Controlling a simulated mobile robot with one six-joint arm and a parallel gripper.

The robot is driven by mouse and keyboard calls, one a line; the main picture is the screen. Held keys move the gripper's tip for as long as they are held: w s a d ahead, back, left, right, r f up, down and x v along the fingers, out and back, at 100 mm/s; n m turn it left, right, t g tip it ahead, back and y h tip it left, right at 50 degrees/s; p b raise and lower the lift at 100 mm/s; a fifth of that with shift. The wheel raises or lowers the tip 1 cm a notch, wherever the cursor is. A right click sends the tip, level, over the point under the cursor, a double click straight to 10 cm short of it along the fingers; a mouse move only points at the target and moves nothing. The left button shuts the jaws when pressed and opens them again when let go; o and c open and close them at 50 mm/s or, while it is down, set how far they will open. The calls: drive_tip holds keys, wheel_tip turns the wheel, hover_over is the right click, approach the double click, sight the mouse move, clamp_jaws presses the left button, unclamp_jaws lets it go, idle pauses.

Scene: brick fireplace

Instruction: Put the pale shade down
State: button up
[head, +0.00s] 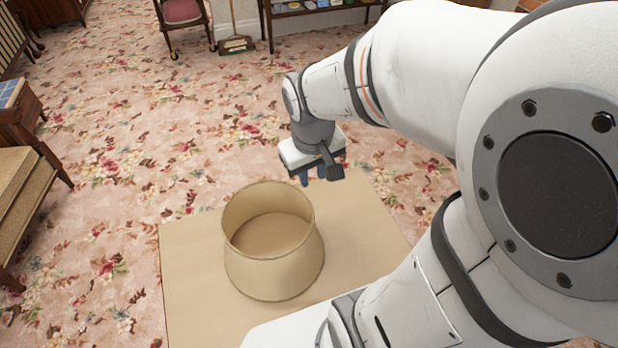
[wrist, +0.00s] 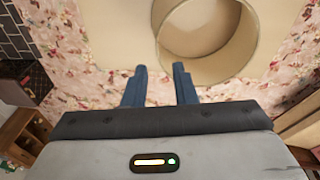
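The pale shade (head: 275,262) is a beige, round, open-topped form, wider below than at its upper rim. It looks upright on a flat tan surface (head: 190,290) in the head view. My gripper (head: 312,177) is just beyond the shade's far right side and looks apart from it, with its fingers pointing down. In the wrist view, my two blue fingers (wrist: 160,70) are spread with nothing visible held between them. There the shade (wrist: 245,45) lies beyond the fingertips, up and to the right, its edge partly overlapped by the right fingertip.
Floral carpet (head: 110,130) surrounds the tan surface. A wooden bench (head: 22,200) stands at the left. A pink-seated chair (head: 182,12), a broom (head: 235,40) and a shelf (head: 310,8) are at the back. The tan surface is bare left of the shade.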

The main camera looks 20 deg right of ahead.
drive_tip(key=s+a+r+m, duration=0.1)
drive_tip(key=s+a+r, duration=0.1)
drive_tip(key=s, duration=0.3)
drive_tip(key=shift+s+r+y, duration=0.15)
drive_tip(key=shift+r+y, duration=0.25)
drive_tip(key=shift+r, duration=0.05)
drive_tip(key=shift+r, duration=0.1)
